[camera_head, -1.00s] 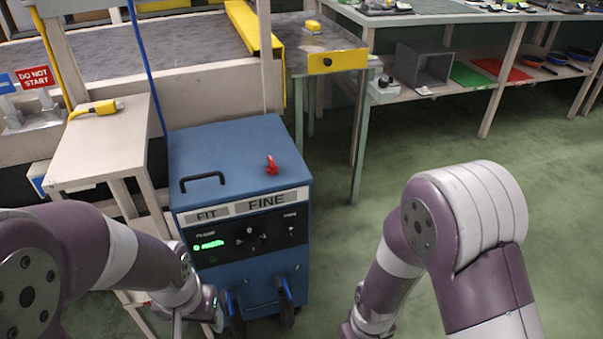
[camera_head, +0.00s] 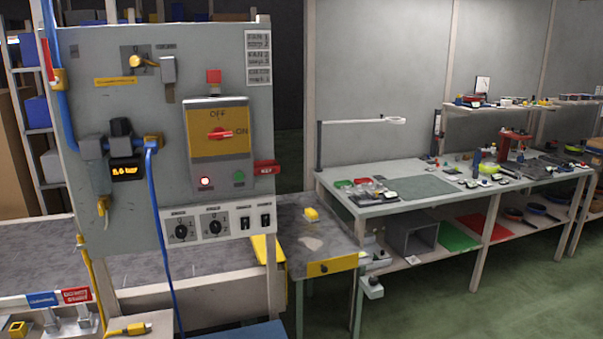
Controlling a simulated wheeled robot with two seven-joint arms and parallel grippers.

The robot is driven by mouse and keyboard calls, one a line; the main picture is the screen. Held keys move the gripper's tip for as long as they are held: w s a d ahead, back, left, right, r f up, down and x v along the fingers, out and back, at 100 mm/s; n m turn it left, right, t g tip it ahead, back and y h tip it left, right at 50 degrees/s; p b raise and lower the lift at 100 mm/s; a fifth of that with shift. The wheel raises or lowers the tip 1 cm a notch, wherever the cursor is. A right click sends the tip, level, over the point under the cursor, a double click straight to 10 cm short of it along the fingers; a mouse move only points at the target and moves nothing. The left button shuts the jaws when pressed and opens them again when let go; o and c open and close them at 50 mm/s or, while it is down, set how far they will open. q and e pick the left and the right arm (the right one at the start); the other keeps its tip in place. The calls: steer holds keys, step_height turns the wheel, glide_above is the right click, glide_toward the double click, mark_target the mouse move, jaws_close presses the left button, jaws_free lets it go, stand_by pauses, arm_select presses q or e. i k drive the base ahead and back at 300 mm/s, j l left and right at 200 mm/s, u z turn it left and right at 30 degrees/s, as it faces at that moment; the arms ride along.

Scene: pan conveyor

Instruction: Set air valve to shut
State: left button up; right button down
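A grey upright panel (camera_head: 110,200) stands at the left. A red piece (camera_head: 46,62), upright beside the pipe, looks like a valve lever, but I cannot be sure. A yellow rotary handle (camera_head: 140,62) sits higher on the panel. Neither gripper is in view.
A cluttered workbench (camera_head: 380,206) stands at the right. Green floor (camera_head: 450,305) is open at the lower right.

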mark_target(54, 80)
steer(key=u, duration=1.25)
